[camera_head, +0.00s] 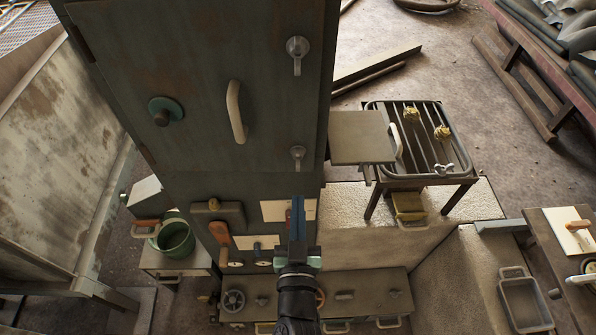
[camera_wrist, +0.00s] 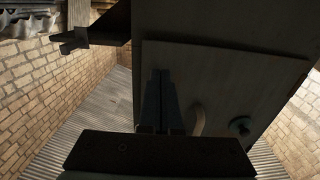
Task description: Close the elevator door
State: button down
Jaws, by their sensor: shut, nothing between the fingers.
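A tall dark green cabinet stands at the centre left in the head view. Its upper door (camera_head: 190,90) bears a curved pale handle (camera_head: 236,112), a round green knob and two grey latches. This door looks flat against the cabinet front. In the wrist view the door panel (camera_wrist: 220,85) fills the middle, with the pale handle (camera_wrist: 198,119) beside the fingers. My gripper (camera_head: 297,202) is shut and empty, below the door's lower right corner in the picture. It also shows in the wrist view (camera_wrist: 160,74). No label shows which panel is the elevator door.
A grey flap with a pale handle (camera_head: 362,137) juts out right of the cabinet, beside a barred rack (camera_head: 431,130). A low bench with wheels and levers (camera_head: 375,292) lies below. A green bucket (camera_head: 175,240) stands left. Open floor shows at upper right.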

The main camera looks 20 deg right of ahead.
aim_at(299, 167)
jog(key=x, duration=0.7)
jog(key=shift+w, duration=0.3)
jog(key=shift+w+d, duration=0.1)
jog(key=shift+x, duration=1)
jog(key=shift+d+r, duration=0.1)
jog(key=shift+r, duration=0.2)
